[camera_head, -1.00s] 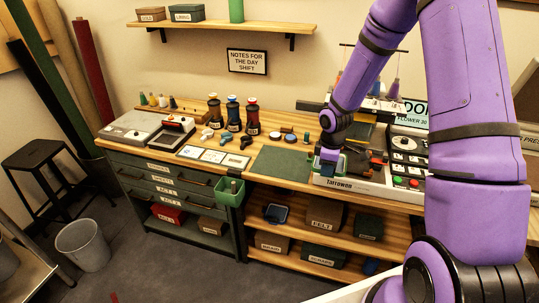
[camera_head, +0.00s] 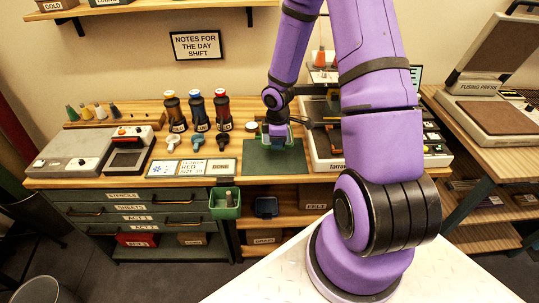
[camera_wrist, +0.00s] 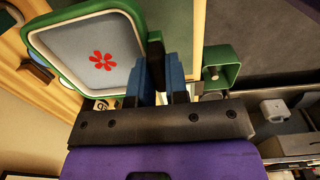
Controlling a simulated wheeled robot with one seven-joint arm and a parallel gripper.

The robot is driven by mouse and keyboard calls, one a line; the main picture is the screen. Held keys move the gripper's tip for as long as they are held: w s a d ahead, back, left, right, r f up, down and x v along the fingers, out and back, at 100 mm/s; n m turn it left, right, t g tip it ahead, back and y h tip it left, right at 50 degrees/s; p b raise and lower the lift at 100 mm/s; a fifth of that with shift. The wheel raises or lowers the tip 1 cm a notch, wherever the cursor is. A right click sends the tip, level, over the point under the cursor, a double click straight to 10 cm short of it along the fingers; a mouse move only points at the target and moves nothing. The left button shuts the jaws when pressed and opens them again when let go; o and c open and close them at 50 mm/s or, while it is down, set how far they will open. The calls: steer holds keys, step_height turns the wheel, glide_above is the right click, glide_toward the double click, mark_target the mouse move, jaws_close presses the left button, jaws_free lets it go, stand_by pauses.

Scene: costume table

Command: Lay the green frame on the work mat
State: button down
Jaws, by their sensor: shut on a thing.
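The green frame (camera_wrist: 100,12) fills the upper left of the wrist view. It has rounded corners and holds pale grey cloth with a red flower. My gripper (camera_wrist: 163,80) is shut on one side of the frame, between its blue fingers. In the head view my gripper (camera_head: 276,138) is over the back part of the dark green work mat (camera_head: 262,168), with a bit of green frame (camera_head: 289,139) showing beside it. I cannot tell whether the frame touches the mat. The front of the mat is bare.
The white machine (camera_head: 322,160) stands right of the mat. Sample cards (camera_head: 190,168) and several dark bottles (camera_head: 198,112) are to its left. A green bin (camera_head: 225,203) hangs at the bench front; it also shows in the wrist view (camera_wrist: 222,68).

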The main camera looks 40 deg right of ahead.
mark_target(277, 165)
steer(key=shift+f, duration=3.75)
steer(key=c, duration=1)
jaws_free()
steer(key=shift+f, duration=0.1)
